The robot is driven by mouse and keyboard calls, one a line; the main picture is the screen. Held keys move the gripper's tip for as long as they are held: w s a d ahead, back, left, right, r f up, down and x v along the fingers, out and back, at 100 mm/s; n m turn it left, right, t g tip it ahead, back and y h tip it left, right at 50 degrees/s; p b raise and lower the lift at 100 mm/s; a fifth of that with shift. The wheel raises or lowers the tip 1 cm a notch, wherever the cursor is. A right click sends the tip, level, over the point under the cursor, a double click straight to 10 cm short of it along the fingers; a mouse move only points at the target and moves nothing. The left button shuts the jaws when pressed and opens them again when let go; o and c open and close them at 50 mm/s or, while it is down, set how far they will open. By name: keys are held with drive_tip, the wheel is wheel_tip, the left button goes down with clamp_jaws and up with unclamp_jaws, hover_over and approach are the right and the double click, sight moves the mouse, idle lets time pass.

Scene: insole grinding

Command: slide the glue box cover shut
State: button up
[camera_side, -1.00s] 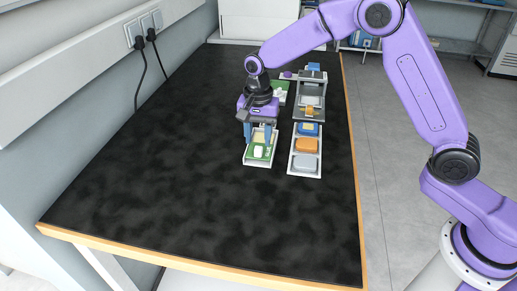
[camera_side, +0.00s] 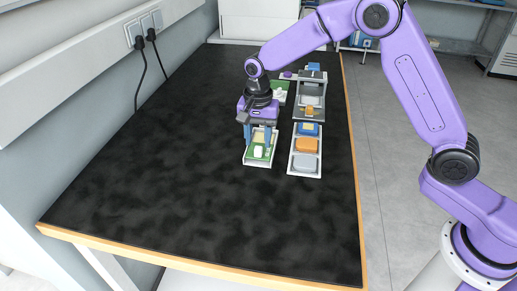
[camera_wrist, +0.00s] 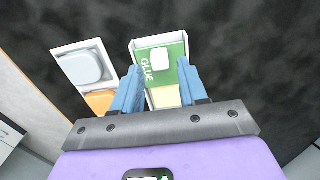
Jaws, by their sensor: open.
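The glue box is a white tray (camera_side: 246,161) with a green cover marked GLUE, standing below my gripper in the side view. The green cover (camera_wrist: 174,55) carries a white raised block (camera_wrist: 160,60) and lies at the far end of the box in the wrist view. A pale yellow area (camera_wrist: 165,96) shows uncovered at the near end. My gripper (camera_side: 257,143) is open, pointing down over the box. In the wrist view its two blue fingers (camera_wrist: 160,82) stand on either side of the box, with nothing held between them. Whether they touch the box sides is unclear.
Beside the box on the right, a white tray (camera_side: 292,171) holds grey, orange and blue pieces. Behind it stands a grey fixture (camera_side: 311,90). A green part (camera_side: 279,93) lies behind my gripper. The black table (camera_side: 200,215) is clear in front and at left.

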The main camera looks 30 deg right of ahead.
sight(258, 147)
drive_tip(key=shift+f, duration=1.9)
drive_tip(key=shift+r, duration=0.15)
drive_tip(key=c, duration=0.7)
drive_tip(key=shift+w+d, duration=2.15)
drive_tip(key=shift+d, duration=0.05)
drive_tip(key=o, duration=0.7)
